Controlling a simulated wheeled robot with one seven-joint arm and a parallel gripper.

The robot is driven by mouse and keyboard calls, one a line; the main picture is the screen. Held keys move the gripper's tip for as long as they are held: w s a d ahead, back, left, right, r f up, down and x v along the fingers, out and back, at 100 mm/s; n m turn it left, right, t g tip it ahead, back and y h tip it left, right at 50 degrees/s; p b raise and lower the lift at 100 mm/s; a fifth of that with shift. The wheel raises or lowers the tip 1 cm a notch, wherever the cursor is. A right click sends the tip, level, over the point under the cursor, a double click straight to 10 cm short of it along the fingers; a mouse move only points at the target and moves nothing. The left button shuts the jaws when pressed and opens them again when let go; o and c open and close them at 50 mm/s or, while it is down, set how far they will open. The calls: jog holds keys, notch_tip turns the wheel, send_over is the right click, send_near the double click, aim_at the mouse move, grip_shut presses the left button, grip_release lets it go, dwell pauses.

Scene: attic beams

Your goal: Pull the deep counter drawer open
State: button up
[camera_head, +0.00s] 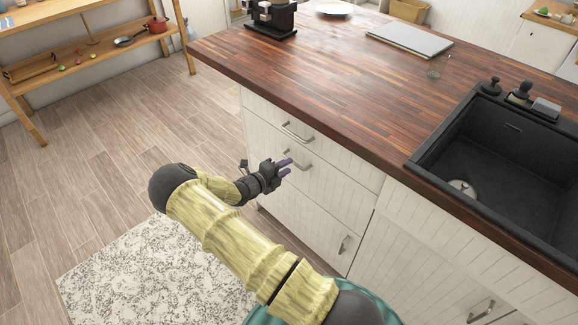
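The counter has white panelled fronts. A shallow top drawer (338,157) with a bar handle (297,132) sits just under the worktop. Below it is a deeper drawer front (327,190) with its own bar handle (303,165). Both look shut, flush with the counter. My gripper (287,167) is in front of the deeper front, at the left part of its handle.
A wooden worktop (330,70) with a black sink (510,150) overhangs the fronts. Another handle (345,243) sits low on the right. A speckled rug (150,270) lies on the floor. The plank floor (120,140) left of the counter is clear; a wooden shelf (90,60) stands beyond.

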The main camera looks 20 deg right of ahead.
jog(key=shift+x, duration=1.1)
jog(key=shift+c, duration=0.4)
grip_shut()
jog(key=shift+a, duration=0.1)
